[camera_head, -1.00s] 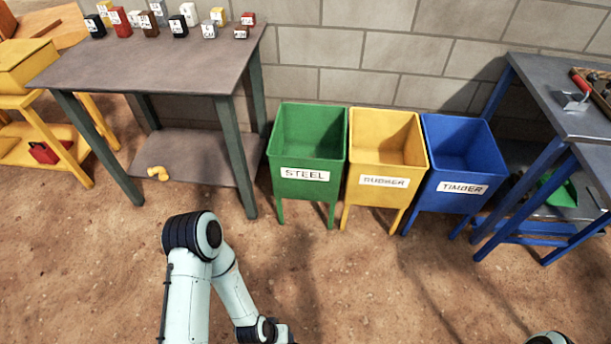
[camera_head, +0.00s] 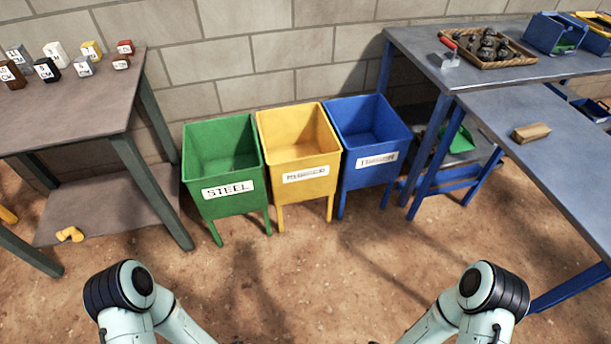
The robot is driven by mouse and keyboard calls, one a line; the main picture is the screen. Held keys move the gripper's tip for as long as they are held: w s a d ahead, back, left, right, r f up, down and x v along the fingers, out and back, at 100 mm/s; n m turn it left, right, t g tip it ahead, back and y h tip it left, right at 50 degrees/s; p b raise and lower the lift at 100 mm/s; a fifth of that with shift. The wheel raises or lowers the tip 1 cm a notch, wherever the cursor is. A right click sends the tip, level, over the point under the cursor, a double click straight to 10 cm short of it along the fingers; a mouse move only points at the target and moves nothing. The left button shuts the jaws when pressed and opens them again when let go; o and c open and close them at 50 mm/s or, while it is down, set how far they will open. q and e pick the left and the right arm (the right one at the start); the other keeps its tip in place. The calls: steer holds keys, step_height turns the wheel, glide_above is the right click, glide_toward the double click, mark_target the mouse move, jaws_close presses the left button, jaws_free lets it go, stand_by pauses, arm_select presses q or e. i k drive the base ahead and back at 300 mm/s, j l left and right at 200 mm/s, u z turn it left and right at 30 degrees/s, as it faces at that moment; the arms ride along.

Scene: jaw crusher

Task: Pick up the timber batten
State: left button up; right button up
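A short tan wooden block (camera_head: 531,132), which looks like the timber batten, lies on the blue-grey bench (camera_head: 505,115) at the right. Nothing touches it. Both my arms come in at the bottom of the view, and only their upper links show. Both grippers are below the picture edge, far from the block.
Green (camera_head: 224,170), yellow (camera_head: 300,155) and blue (camera_head: 367,145) bins stand along the wall. A wicker tray of dark lumps (camera_head: 490,62) and a red-handled trowel (camera_head: 449,52) lie on the back bench. A table with small blocks (camera_head: 70,105) stands left. Bare dirt floor lies ahead.

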mark_target(528, 134)
steer(key=z, duration=1.5)
